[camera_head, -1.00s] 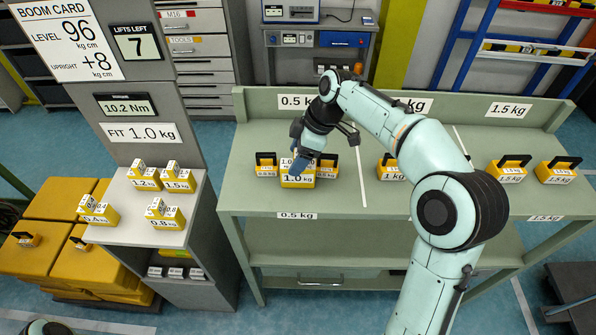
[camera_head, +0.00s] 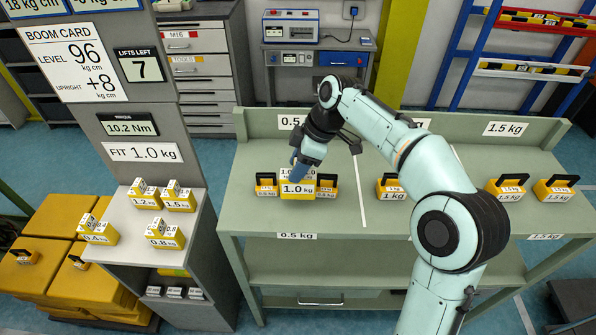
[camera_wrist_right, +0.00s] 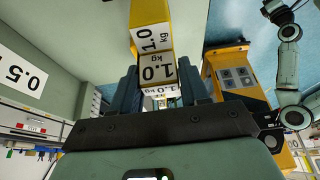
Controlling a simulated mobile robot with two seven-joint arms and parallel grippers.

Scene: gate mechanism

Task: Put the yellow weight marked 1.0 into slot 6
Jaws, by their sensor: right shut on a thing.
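The yellow weight marked 1.0 kg (camera_head: 297,193) is at the left part of the green bench, between two smaller yellow weights. My right gripper (camera_head: 303,169) reaches it from above and is shut on it. In the right wrist view, the weight (camera_wrist_right: 150,12) with its white 1.0 kg labels shows beyond the dark fingers of the right gripper (camera_wrist_right: 158,92). Whether its base touches the bench is unclear. My left gripper is not in view. No slot marked 6 can be made out.
The green bench (camera_head: 335,215) carries 0.5 kg weights (camera_head: 265,186), a 1 kg weight (camera_head: 388,190) and 1.5 kg weights (camera_head: 507,189). At left, a grey stand (camera_head: 132,245) holds several yellow weights beneath a FIT 1.0 kg sign (camera_head: 142,152).

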